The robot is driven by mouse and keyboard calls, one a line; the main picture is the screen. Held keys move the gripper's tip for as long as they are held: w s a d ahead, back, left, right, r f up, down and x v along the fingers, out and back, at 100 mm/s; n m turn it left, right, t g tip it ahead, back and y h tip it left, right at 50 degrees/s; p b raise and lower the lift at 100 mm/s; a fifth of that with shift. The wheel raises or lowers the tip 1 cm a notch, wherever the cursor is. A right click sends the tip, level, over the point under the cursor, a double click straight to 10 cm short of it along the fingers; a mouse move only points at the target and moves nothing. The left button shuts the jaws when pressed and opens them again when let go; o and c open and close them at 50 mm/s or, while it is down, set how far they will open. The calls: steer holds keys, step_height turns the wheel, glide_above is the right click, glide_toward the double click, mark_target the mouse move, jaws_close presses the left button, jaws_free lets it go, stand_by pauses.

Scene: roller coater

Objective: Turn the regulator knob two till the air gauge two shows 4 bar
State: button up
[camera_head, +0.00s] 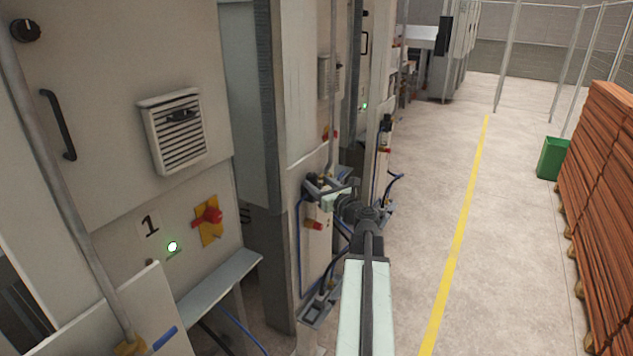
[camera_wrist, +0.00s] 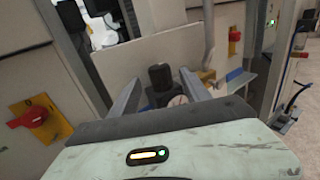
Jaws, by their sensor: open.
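In the wrist view, a black cylindrical knob (camera_wrist: 160,76) stands upright between the two fingers of my gripper (camera_wrist: 159,75). Gaps show on both sides, and I cannot tell whether a finger touches it. A small round pale face, perhaps a gauge (camera_wrist: 177,101), shows just below the knob, partly hidden by my gripper's body. Its needle and scale are too small to read. No label shows whether these are number two. In the head view, my gripper (camera_head: 327,191) is open beside the machine column, and the knob there cannot be made out.
A pale ledge (camera_head: 222,284) juts out below. Blue hoses hang near my gripper. Stacked boards (camera_head: 607,170) and a green bin (camera_head: 552,158) stand right. The aisle floor is clear.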

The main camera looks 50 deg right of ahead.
mark_target(319, 184)
steer(key=x, duration=0.2)
steer(key=shift+w+d, duration=0.1)
steer(key=shift+w, duration=0.25)
steer(key=shift+s, duration=0.1)
jaws_close()
steer(key=shift+d+y, duration=0.1)
steer(key=shift+y, duration=0.2)
